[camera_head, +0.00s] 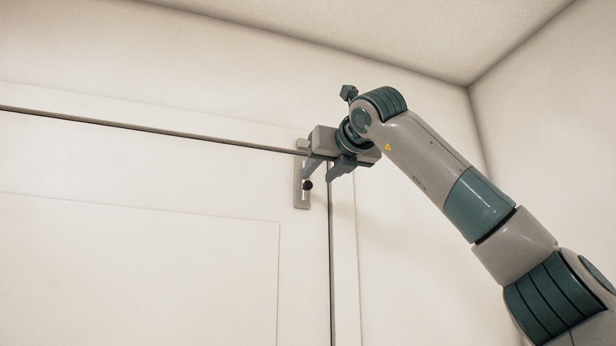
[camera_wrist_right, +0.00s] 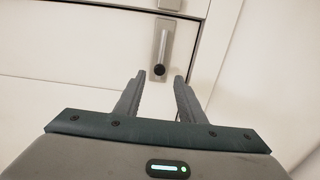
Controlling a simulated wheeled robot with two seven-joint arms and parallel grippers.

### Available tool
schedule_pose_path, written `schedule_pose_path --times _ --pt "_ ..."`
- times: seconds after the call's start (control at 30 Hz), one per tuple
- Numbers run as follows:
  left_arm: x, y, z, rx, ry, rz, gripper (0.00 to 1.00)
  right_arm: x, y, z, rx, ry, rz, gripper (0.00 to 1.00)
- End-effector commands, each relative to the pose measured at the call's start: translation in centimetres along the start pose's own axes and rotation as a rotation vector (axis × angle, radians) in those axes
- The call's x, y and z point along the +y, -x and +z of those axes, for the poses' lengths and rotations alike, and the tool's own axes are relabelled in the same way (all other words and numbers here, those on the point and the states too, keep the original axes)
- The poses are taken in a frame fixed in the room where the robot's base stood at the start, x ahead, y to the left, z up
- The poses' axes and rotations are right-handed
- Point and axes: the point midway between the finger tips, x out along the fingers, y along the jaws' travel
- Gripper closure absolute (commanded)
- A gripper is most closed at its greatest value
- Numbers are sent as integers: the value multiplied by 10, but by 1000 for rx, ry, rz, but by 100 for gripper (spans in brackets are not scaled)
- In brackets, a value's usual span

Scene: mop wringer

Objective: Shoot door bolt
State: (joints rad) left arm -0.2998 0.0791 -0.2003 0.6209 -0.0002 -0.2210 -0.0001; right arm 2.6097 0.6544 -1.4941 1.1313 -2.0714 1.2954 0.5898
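The door bolt is a grey metal plate (camera_head: 302,199) upright near the door's top right corner, with a small black knob (camera_head: 307,185). In the right wrist view, the bolt (camera_wrist_right: 164,44) shows a silvery rod, with the black knob (camera_wrist_right: 159,70) at its lower end. A small grey keeper (camera_head: 302,144) sits on the frame above; its edge shows in the wrist view (camera_wrist_right: 170,4). My right gripper (camera_head: 318,177) is open, its fingers close to the knob. In the wrist view, the knob appears beyond the gap between the fingertips (camera_wrist_right: 159,77), with nothing held. My left gripper is out of view.
The cream door (camera_head: 150,240) has a recessed panel and dark gaps along its top and right edges. The frame (camera_head: 345,260) and wall stand to the right, with the ceiling above. The space before the door's left part is clear.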

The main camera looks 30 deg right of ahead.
Motion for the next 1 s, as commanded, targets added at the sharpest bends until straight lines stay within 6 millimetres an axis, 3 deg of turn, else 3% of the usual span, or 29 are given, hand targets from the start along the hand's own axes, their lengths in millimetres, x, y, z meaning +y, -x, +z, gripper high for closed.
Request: schedule_pose_path --times 0.2,0.43,0.93,0.97,1.0 --pt "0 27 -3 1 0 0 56 0 -41 4 2 0 -1 64" --pt "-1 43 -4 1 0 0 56 0 -71 3 1 -1 0 64" --pt "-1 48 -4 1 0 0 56 0 -83 0 0 -1 0 64" --pt "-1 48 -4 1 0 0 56 0 -83 0 0 -1 0 66" --pt "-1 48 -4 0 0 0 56 0 -83 0 0 -1 0 76"
